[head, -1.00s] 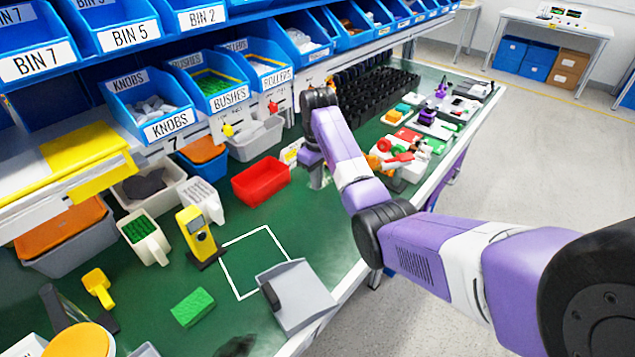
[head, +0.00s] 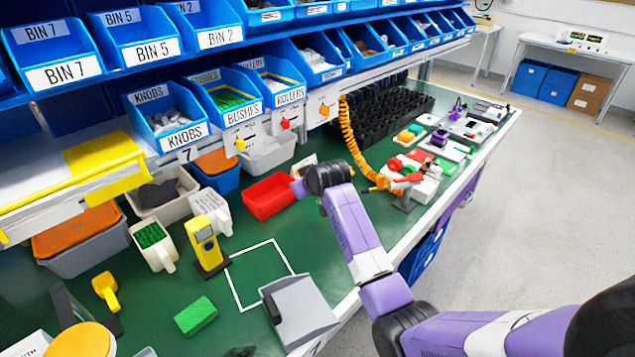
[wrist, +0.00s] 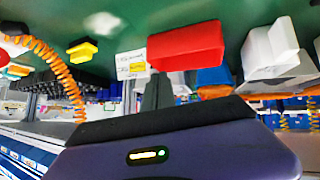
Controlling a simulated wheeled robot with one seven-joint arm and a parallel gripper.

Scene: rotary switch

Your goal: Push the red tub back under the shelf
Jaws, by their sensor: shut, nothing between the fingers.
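The red tub (head: 268,198) stands upright on the green bench top, out in front of the shelf (head: 370,74) with its row of blue bins. It also shows in the wrist view (wrist: 187,47), close to my gripper. My gripper (wrist: 158,88) is shut and empty, pointing toward the tub. In the head view my wrist is just right of the tub and hides the gripper's fingertips. I cannot tell whether the fingers touch the tub.
A grey tub (head: 270,153) sits behind the red one, under the shelf edge. A yellow handheld device (head: 205,243) stands front left. An orange coiled hose (head: 350,135) hangs right of my wrist. A white-outlined square (head: 262,270) on the bench is bare.

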